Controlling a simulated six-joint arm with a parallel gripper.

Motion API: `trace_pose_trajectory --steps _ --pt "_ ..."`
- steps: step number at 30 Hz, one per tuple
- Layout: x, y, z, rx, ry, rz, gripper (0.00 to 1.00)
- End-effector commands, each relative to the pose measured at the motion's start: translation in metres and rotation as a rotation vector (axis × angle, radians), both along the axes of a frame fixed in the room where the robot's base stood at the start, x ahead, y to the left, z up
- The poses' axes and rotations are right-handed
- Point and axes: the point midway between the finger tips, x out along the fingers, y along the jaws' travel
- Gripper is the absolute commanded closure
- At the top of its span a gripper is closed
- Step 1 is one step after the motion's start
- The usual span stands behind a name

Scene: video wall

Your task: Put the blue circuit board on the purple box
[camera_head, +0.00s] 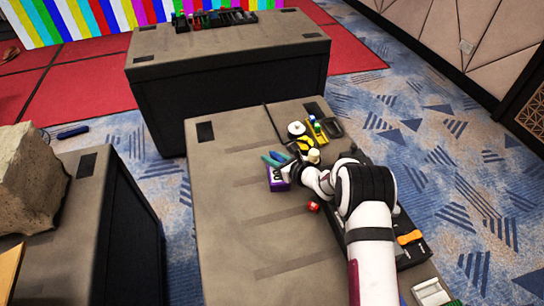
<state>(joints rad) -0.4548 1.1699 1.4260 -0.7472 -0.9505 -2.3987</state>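The purple box (277,178) sits near the middle of the near case top (236,215), just left of my gripper. My gripper (293,168) is low over the case, its dark end at the box's right edge; I cannot tell whether it touches the box. Its fingers are too small and partly hidden to show whether they are open or shut. I cannot clearly make out the blue circuit board. A small blue-teal item (270,160) lies just behind the purple box, but its kind is unclear.
A yellow item (305,142), a white roll (296,129) and a dark tray (331,128) stand behind my gripper. The case's left and front areas are clear. Another dark case (228,60) stands behind.

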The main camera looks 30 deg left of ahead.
Motion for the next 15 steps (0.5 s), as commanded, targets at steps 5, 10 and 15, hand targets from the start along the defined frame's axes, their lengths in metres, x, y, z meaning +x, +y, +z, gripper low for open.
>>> trace_pose_trajectory --steps 5,10,15 --pt "-0.0001 -0.0001 0.0002 0.000 0.000 0.000 0.51" --pt "-0.0001 -0.0001 0.0002 0.000 0.000 0.000 0.51" --pt "-0.0022 -0.0081 0.0073 -0.001 0.001 -0.002 0.51"
